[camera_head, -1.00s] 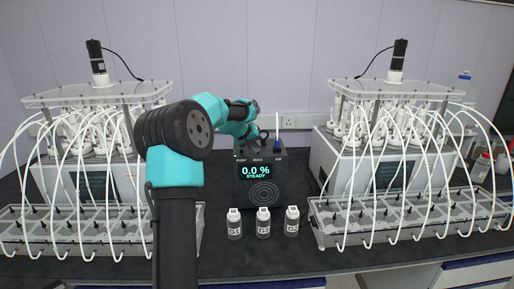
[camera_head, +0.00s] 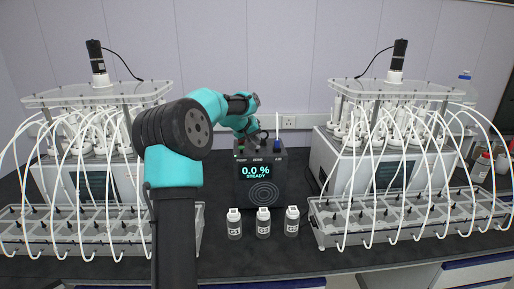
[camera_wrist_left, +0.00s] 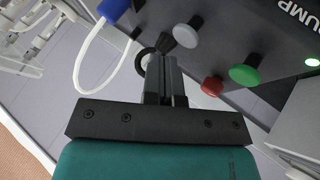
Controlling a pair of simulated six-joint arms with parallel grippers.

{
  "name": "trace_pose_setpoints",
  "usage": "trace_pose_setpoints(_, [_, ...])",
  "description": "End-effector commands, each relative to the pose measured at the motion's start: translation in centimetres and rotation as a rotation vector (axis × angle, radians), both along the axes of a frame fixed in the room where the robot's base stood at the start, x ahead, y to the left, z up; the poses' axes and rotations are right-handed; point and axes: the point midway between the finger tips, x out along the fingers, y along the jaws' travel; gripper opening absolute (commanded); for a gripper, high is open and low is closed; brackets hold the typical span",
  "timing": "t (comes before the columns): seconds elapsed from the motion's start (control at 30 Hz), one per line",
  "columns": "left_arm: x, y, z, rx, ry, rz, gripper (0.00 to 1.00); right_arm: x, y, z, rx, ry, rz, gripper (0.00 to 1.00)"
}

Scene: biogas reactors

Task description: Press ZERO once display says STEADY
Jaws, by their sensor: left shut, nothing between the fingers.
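The dark analyser box (camera_head: 262,178) stands at the back centre of the bench; its display (camera_head: 257,172) reads 0.0 % STEADY. Labels on it, small but apparently PUMP, ZERO and AIR, sit above the display. In the left wrist view the box top carries a green button (camera_wrist_left: 244,74), a red button (camera_wrist_left: 212,86), a grey-white button (camera_wrist_left: 186,36) and a black fitting. Which one is ZERO cannot be read there. My left gripper (camera_wrist_left: 164,60) is shut and empty, close to the black fitting and left of the buttons. My right gripper is not in view.
Three small labelled bottles (camera_head: 263,222) stand in front of the box. Reactor units with white tubes flank it at left (camera_head: 98,95) and right (camera_head: 395,88). A white tube with a blue connector (camera_wrist_left: 114,8) rises near the gripper.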

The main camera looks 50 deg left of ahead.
Motion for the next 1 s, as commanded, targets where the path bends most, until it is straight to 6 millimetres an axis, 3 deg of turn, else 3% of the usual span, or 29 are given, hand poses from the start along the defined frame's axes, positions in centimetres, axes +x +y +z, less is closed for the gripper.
trace_pose_setpoints(0.6, [0.1,0.0,4.4,0.001,-0.003,-0.001,0.00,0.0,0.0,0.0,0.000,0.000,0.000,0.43])
trace_pose_setpoints(1.0, [0.0,0.0,5.0,0.000,0.000,0.000,0.00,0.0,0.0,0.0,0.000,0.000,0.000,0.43])
